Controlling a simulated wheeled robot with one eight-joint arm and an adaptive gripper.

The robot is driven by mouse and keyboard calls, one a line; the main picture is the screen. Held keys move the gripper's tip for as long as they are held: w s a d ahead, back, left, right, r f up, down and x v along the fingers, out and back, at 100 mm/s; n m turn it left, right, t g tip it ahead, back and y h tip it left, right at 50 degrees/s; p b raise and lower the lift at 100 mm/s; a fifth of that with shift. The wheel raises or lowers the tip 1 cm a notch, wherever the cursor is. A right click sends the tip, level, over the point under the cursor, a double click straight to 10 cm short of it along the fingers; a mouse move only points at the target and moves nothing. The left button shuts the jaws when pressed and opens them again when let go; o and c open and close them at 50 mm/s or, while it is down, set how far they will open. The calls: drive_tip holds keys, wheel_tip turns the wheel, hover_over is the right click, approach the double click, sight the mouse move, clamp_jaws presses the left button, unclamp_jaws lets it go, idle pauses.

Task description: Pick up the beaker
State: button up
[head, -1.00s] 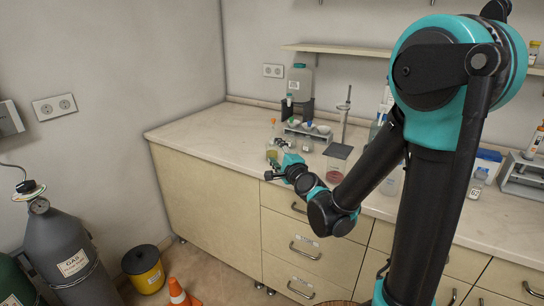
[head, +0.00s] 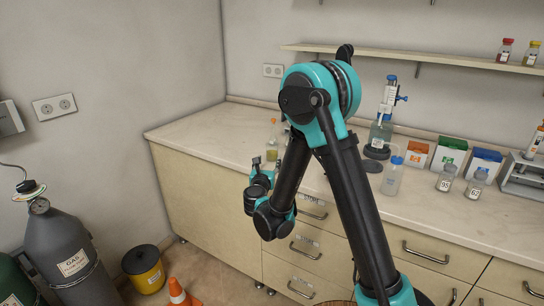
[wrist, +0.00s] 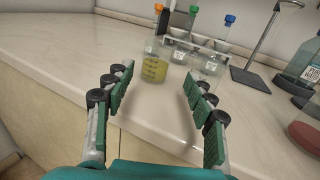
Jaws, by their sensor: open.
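A glass beaker with yellow-green liquid (wrist: 154,68) stands upright on the worktop in the wrist view, in line with the gap between my fingers. It shows in the head view (head: 272,151) just beyond my gripper (head: 262,165). In the wrist view my gripper (wrist: 158,84) is open and empty, with its green-padded fingers apart and short of the beaker. A second glass vessel with reddish liquid (wrist: 304,136) is cut off at the right edge of the wrist view.
A rack (wrist: 203,42) with capped tubes stands right behind the beaker, with a small glass vessel (wrist: 211,66) near it. A stand with a dark base (wrist: 250,79) is further right. The worktop's front edge (wrist: 130,125) lies beneath my fingers. Worktop left of the beaker is clear.

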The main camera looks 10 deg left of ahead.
drive_tip(key=w, duration=1.1)
drive_tip(key=shift+w+d+f, duration=0.1)
drive_tip(key=shift+w+f, duration=0.05)
drive_tip(key=shift+w, duration=0.25)
drive_tip(key=c, duration=1)
wheel_tip(320, 180, up, 20)
